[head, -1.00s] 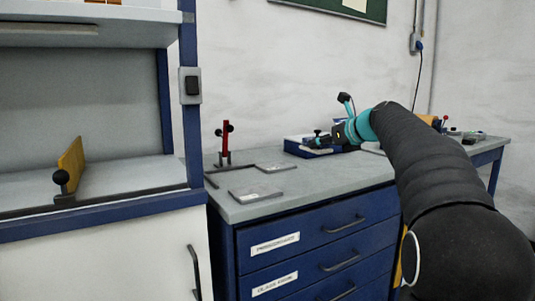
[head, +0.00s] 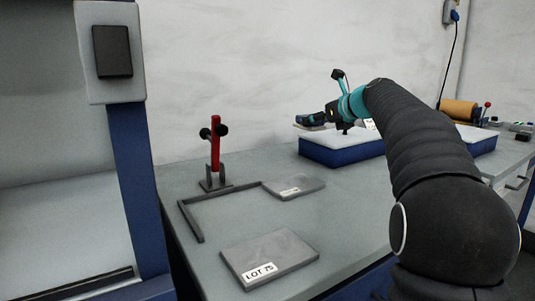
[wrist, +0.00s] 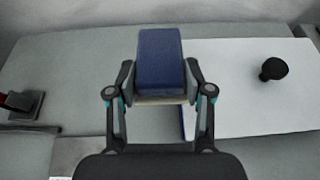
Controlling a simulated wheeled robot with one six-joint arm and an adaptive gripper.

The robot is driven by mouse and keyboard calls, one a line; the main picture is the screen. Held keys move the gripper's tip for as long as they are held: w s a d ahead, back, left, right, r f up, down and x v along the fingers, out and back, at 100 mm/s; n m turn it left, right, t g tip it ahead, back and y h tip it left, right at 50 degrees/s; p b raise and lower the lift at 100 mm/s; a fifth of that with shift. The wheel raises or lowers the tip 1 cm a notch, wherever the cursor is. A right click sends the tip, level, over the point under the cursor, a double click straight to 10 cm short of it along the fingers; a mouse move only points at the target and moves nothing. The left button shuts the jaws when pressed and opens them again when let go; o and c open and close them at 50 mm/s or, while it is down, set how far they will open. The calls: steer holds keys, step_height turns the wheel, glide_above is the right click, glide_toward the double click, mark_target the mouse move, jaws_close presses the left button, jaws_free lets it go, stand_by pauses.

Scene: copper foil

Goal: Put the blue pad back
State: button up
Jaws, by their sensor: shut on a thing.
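My gripper (wrist: 160,95) is shut on the blue pad (wrist: 160,58), a blue block with a thin beige layer along its lower edge in the wrist view. In the head view my gripper (head: 326,117) holds the pad (head: 309,126) out to the left, near the back wall, over or behind the left end of a blue box with a white top (head: 330,153). The gap between pad and surface cannot be told. The white top shows at right in the wrist view (wrist: 245,105), with a black knob (wrist: 272,70) on it.
A red post clamp (head: 215,150) stands at the back left of the grey bench (head: 200,260). A dark corner bracket (head: 190,220), a small grey plate (head: 293,187) and a larger plate labelled LOT 75 (head: 268,257) lie before it.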

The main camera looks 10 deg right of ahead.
glide_above(278, 163)
step_height(278, 163, down, 7)
steer(key=shift+w+r, duration=0.15)
steer(key=shift+a+f, duration=0.15)
steer(key=shift+f, duration=0.4)
steer(key=shift+f+b, duration=0.45)
steer(key=shift+f, duration=1.1)
steer(key=shift+f, duration=0.2)
steer(key=o, duration=1.3)
steer(key=shift+w, duration=0.1)
steer(key=shift+r, duration=0.2)
steer(key=shift+s+r, duration=0.1)
steer(key=shift+s, duration=0.1)
steer(key=v, duration=1.1)
steer(key=shift+s+d, duration=0.25)
